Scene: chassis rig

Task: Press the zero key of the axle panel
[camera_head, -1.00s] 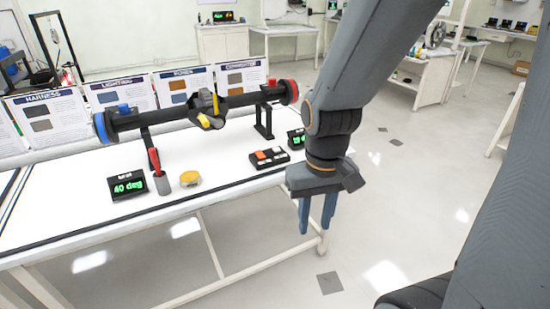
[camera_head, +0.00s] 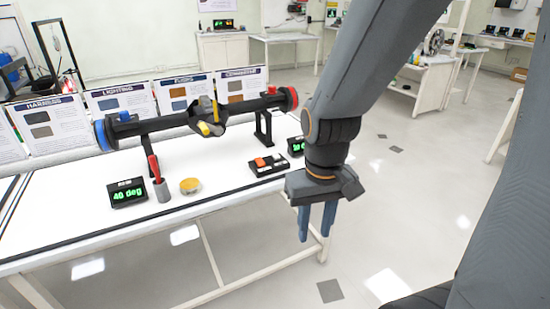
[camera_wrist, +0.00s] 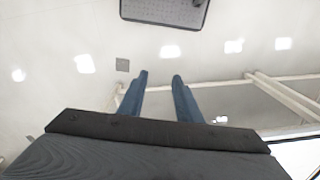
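The axle panel (camera_head: 269,165) is a small black box with an orange key and several pale and dark keys, lying near the right end of the white table. Its key labels are too small to read, so I cannot tell which is the zero key. My gripper (camera_head: 317,238) hangs to the right of the panel, beyond the table's front edge, fingers pointing down. It also shows in the wrist view (camera_wrist: 160,76), with its two blue fingers apart and nothing between them. The panel is not in the wrist view.
The axle (camera_head: 180,122) with red and blue ends stands on black supports behind the panel. Another display (camera_head: 297,147) is partly hidden by my arm.

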